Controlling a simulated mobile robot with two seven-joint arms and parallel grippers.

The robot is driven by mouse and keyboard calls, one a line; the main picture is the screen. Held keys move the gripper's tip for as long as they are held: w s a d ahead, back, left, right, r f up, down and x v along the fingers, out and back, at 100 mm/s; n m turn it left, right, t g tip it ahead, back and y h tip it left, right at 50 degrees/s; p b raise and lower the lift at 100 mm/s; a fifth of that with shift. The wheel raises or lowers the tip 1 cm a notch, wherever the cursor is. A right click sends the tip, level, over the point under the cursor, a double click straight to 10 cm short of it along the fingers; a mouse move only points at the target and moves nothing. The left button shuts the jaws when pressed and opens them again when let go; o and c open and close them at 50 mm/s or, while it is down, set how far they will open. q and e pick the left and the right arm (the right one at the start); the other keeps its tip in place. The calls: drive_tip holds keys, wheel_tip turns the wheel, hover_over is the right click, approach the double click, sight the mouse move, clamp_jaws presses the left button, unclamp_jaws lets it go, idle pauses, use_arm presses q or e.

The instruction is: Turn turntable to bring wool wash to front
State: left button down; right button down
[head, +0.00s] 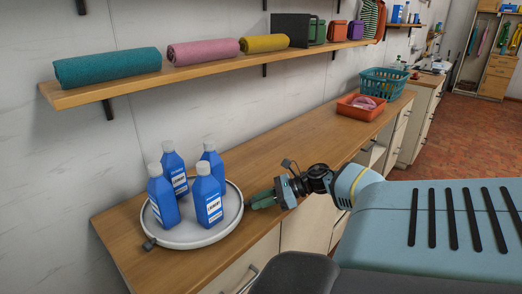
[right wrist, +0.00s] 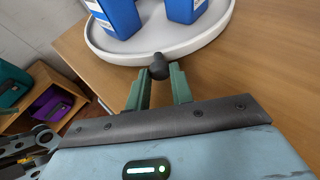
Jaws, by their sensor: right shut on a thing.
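A round pale grey turntable (head: 184,238) stands on the near end of the wooden counter. Several blue bottles with pale caps stand upright on it, including a front right one (head: 208,184) and a front left one (head: 158,190). Their labels are too small to tell which is the wool wash. One dark knob (head: 149,244) sticks out at the rim's front left. My right gripper (head: 253,202) is at the turntable's right edge. In the right wrist view its green fingers (right wrist: 160,77) are shut on another dark knob (right wrist: 159,63) at the turntable's rim (right wrist: 194,44).
A shelf (head: 215,65) with rolled towels runs along the wall above the counter (head: 285,150). An orange tray (head: 362,108) and a teal basket (head: 383,83) stand at the counter's far end. The counter between the turntable and the tray is clear.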

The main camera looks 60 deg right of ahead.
drive_tip(key=shift+a, duration=0.1)
drive_tip(key=c, duration=1.2)
unclamp_jaws()
drive_tip(key=shift+w, duration=0.15)
drive_tip(key=shift+c, duration=0.2)
drive_tip(key=p+v, duration=0.1)
drive_tip(key=v, duration=0.6)
drive_tip(key=shift+s, duration=0.2)
drive_tip(key=shift+s+r, duration=0.1)
drive_tip(key=shift+s, duration=0.05)
use_arm(q)
drive_tip(key=shift+w+r, duration=0.3)
drive_tip(key=shift+r, duration=0.45)
drive_tip(key=shift+s, duration=0.1)
use_arm(e)
drive_tip(key=shift+d, duration=0.25)
